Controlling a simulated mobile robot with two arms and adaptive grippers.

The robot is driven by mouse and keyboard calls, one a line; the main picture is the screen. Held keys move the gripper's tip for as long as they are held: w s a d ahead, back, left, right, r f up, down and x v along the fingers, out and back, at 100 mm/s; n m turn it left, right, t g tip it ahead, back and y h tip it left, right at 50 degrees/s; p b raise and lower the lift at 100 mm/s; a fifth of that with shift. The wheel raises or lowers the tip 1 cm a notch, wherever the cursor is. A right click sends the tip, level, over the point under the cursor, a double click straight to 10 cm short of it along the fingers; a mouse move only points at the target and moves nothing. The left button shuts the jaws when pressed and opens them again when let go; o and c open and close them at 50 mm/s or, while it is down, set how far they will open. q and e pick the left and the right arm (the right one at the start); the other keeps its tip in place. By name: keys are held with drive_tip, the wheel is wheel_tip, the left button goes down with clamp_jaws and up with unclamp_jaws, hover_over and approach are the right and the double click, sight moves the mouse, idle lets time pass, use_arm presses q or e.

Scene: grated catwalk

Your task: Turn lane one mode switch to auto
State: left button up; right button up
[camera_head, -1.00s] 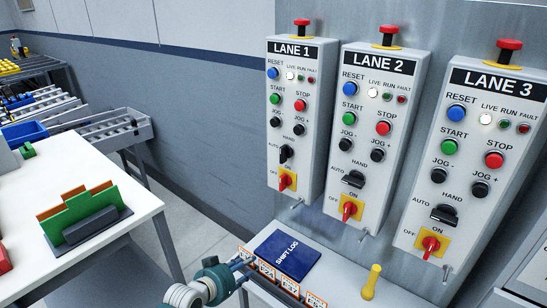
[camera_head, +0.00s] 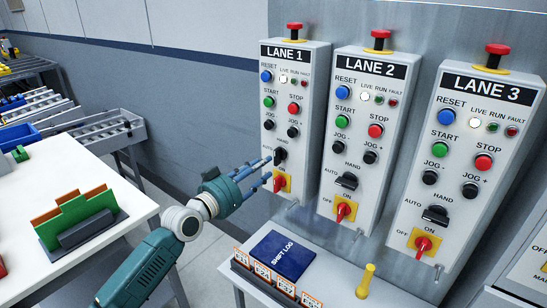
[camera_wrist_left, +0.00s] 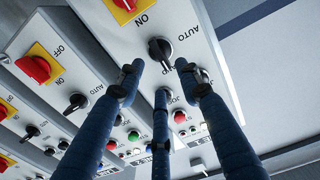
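The lane one mode switch is a black rotary knob (camera_head: 281,155) low on the LANE 1 panel (camera_head: 292,95), between the jog buttons and a red switch on a yellow plate (camera_head: 281,182). In the left wrist view the knob (camera_wrist_left: 160,48) lies just beyond my fingertips, with AUTO beside it and the HAND label partly hidden. Its handle seems to point towards HAND. My left gripper (camera_head: 268,172) is in front of the panel's lower left part; its fingers (camera_wrist_left: 158,77) are spread, with nothing between them. Contact with the knob cannot be told. My right gripper is not in view.
The LANE 2 (camera_head: 366,130) and LANE 3 (camera_head: 460,160) panels, with similar knobs, stand to the right. Below are a blue shift log (camera_head: 283,254), several tags and a yellow peg (camera_head: 366,280). A white table (camera_head: 90,185) stands at the left.

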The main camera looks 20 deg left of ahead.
sight(276, 157)
use_arm(q)
drive_tip(key=x, duration=0.6)
drive_tip(key=shift+w, duration=0.25)
drive_tip(key=shift+c, duration=0.3)
clamp_jaws()
